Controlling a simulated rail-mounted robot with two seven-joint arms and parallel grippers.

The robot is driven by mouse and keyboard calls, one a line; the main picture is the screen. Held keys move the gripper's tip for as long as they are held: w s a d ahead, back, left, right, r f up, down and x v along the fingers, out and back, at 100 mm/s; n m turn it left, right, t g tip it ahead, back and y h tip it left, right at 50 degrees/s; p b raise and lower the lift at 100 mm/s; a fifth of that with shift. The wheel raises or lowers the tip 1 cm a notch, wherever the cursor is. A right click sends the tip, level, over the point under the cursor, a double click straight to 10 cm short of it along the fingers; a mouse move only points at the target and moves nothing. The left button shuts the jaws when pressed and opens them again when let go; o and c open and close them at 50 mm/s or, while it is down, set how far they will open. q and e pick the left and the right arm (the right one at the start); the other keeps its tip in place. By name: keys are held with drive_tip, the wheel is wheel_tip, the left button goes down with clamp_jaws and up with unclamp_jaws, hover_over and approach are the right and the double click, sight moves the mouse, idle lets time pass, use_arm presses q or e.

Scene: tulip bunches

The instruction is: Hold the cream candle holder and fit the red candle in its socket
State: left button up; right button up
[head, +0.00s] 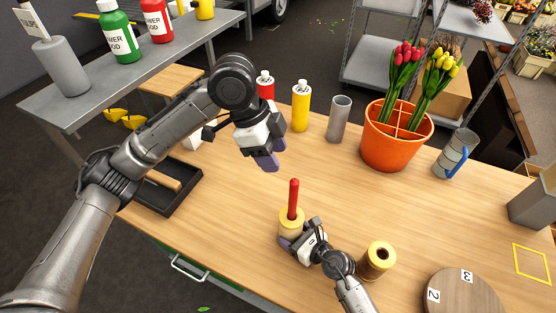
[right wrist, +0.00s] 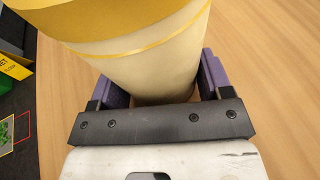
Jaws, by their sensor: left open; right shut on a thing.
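The cream candle holder (head: 291,222) stands on the wooden table near the middle of the head view. The red candle (head: 293,198) stands upright at its top; its lower end is hidden in the holder. My right gripper (head: 288,240) is shut on the holder from the front right. In the right wrist view the holder (right wrist: 145,60) fills the space between the purple fingers, with its yellow-gold rim above. The candle is not seen there. My left gripper (head: 267,162) is open and empty, above the table, behind and left of the candle.
A spool (head: 376,260) stands right of my right gripper, and a round numbered board (head: 461,295) lies farther right. An orange pot of tulips (head: 396,148), a grey cylinder (head: 339,119) and a yellow bottle (head: 301,107) stand behind. A black tray (head: 170,195) lies at the left.

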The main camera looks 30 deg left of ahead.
idle(0.4)
drive_tip(key=o, duration=0.9)
drive_tip(key=shift+d, duration=0.1)
